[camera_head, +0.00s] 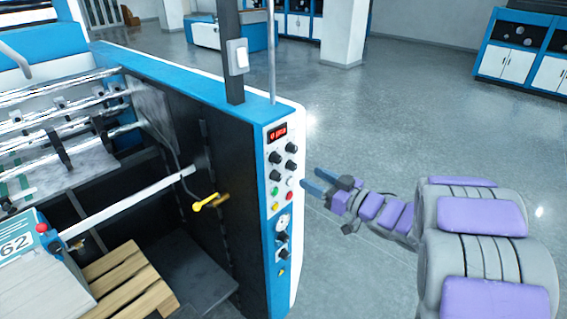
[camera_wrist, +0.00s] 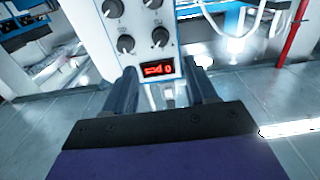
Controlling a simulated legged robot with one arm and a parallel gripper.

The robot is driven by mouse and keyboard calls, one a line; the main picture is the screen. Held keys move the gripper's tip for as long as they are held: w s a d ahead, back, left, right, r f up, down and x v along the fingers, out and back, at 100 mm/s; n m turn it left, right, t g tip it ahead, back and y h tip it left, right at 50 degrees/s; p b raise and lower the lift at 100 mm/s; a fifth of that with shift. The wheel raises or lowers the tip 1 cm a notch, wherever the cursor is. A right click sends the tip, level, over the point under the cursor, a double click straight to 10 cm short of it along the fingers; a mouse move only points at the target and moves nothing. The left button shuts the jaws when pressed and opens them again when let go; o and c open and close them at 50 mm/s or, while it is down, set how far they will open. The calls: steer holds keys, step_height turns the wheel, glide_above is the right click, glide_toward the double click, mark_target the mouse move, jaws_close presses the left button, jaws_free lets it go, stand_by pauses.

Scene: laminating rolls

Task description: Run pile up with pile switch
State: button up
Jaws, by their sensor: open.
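The machine's control panel (camera_head: 275,215) is a narrow white face with several black knobs, small coloured buttons and a red-lit display (camera_head: 277,132) at its top. I cannot tell which control is the pile switch. The pile (camera_head: 38,296) is a pale stack at the lower left, beside a wooden pallet (camera_head: 128,285). My gripper (camera_head: 310,178) is open and empty, just right of the panel at about the height of its buttons. In the wrist view, the panel appears upside down, with the display (camera_wrist: 158,69) between my fingers and black knobs (camera_wrist: 126,44) beyond them.
A yellow-ended handle (camera_head: 205,202) sticks out from the machine's dark inner side. A dark post (camera_head: 231,60) with a white switch box rises from the machine top. Open grey floor lies to the right, with blue and white cabinets (camera_head: 520,50) farther back.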

mark_target(280, 161)
steer(key=x, duration=1)
steer(key=shift+w+a+f, duration=0.1)
steer(key=shift+a+f, duration=0.05)
steer(key=shift+a, duration=0.05)
steer(key=shift+w+a, duration=0.45)
steer(key=shift+a, duration=0.05)
steer(key=shift+c, duration=0.2)
jaws_close()
steer(key=n+b, duration=0.4)
steer(key=n, duration=0.2)
steer(key=shift+f, duration=0.1)
steer(key=shift+n+b, duration=1.15)
steer(key=shift+n, duration=0.25)
